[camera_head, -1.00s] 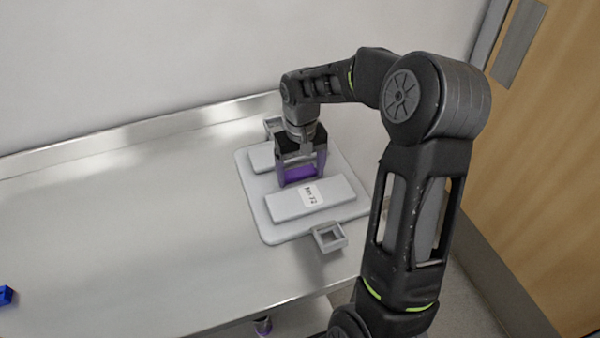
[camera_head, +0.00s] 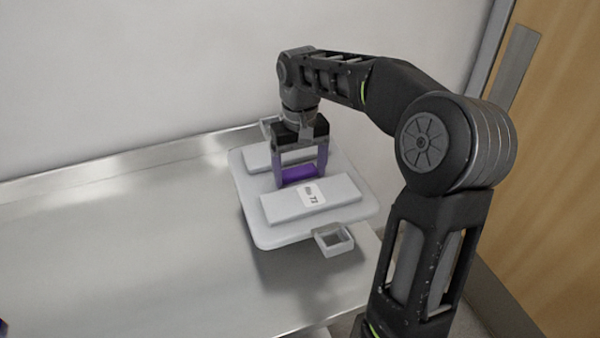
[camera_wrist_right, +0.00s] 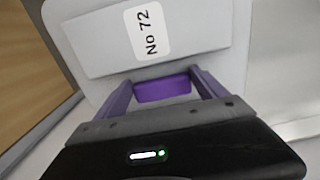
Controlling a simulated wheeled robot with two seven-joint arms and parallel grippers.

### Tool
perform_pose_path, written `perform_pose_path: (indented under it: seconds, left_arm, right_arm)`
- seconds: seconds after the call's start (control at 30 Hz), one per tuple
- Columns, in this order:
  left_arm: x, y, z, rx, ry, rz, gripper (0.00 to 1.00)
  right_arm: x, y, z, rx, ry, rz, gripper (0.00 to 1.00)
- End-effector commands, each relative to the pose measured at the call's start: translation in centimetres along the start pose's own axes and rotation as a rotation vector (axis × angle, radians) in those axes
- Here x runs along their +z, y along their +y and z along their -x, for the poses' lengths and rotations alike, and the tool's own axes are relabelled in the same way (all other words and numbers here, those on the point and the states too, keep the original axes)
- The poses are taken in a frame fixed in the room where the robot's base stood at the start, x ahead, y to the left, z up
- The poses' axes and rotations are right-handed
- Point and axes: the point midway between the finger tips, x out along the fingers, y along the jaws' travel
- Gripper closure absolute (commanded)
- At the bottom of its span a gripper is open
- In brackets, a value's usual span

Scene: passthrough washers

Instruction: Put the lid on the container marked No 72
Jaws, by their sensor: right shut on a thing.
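A pale grey lid-like plate (camera_head: 262,235) hangs above the steel table. It has two raised blocks, a grey square loop at each end, and a white label (camera_head: 311,195) reading No 72, which also shows in the right wrist view (camera_wrist_right: 147,30). My right gripper (camera_head: 301,172) points down at the plate's middle. Its purple fingers are shut on a purple handle (camera_wrist_right: 163,88) between the blocks. The plate looks nearly level. I cannot see a separate container; anything directly beneath the plate is hidden. My left gripper is not in view.
The steel table (camera_head: 110,250) is clear across its left and middle. A raised back edge (camera_head: 130,150) runs along the wall. A small dark blue thing (camera_head: 2,327) is cut off at the lower left. A wooden door (camera_head: 560,150) stands at the right.

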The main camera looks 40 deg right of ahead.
Motion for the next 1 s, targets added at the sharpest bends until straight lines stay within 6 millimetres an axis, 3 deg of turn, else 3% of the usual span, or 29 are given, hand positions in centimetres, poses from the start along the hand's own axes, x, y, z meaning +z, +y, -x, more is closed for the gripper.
perform_pose_path:
  seconds: [0.4,0.57,0.67,1.0]
  left_arm:
    - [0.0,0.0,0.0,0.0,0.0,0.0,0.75]
    - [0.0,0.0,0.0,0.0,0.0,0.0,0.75]
    - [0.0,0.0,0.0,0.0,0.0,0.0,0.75]
    - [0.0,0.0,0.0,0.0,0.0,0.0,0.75]
  right_arm:
    - [-0.1,-0.1,0.1,0.0,0.003,0.002,0.91]
    - [-0.5,-2.0,-0.4,-0.002,0.001,0.033,0.91]
    - [-1.1,-4.7,-0.9,-0.004,0.0,0.076,0.91]
    - [-1.3,-17.2,-3.5,-0.002,0.001,0.266,0.91]
